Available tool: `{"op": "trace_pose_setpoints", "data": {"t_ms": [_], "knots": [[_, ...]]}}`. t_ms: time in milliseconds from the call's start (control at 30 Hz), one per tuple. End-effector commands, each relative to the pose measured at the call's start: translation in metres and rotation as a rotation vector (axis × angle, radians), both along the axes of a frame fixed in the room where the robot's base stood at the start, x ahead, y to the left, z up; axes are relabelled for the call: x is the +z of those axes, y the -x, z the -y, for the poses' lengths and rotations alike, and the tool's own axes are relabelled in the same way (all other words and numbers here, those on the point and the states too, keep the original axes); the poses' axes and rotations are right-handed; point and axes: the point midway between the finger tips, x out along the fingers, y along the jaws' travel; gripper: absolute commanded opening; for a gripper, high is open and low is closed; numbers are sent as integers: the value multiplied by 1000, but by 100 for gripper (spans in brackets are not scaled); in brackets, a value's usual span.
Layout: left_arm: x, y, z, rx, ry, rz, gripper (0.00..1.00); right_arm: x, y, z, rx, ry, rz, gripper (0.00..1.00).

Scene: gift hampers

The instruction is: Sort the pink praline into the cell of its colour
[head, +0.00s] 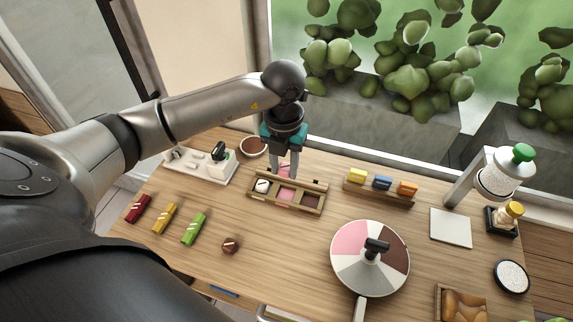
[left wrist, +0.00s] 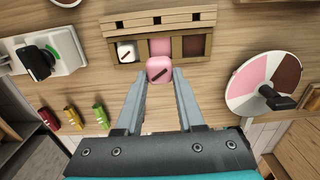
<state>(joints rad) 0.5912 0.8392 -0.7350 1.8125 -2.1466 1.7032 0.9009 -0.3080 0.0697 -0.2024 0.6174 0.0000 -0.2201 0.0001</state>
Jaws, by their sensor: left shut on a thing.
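The pink praline (left wrist: 159,69) is a small rounded pink block with a dark stripe. My left gripper (left wrist: 159,75) is shut on it, one finger on each side. In the head view my left gripper (head: 284,172) points down behind the wooden sorting box, and the praline (head: 285,170) shows between its fingers. The sorting box (head: 313,211) has three cells: a white one holding a white praline (head: 262,186), a pink middle cell (head: 286,195) and a dark brown cell (head: 311,201). The pink cell also shows in the wrist view (left wrist: 160,46). My right gripper is not seen.
A brown praline (head: 230,246) lies on the table in front. Red, yellow and green bars (head: 194,229) lie at left. A wheel with coloured sectors (head: 350,240) stands at right, and a rack of coloured blocks (head: 380,196) stands behind it. A round brown dish (head: 253,146) is at the back.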

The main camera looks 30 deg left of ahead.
Motion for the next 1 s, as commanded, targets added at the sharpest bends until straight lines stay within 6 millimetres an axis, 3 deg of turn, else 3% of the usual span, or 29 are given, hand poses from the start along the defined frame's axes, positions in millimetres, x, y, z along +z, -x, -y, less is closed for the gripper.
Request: {"op": "trace_pose_setpoints", "data": {"t_ms": [167,633,1000], "knots": [[-7,0,0,0,0,1,11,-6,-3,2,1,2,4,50],[-52,0,0,1,0,0,11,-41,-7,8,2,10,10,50],[-55,0,0,0,0,1,11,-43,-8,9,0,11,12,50]]}}
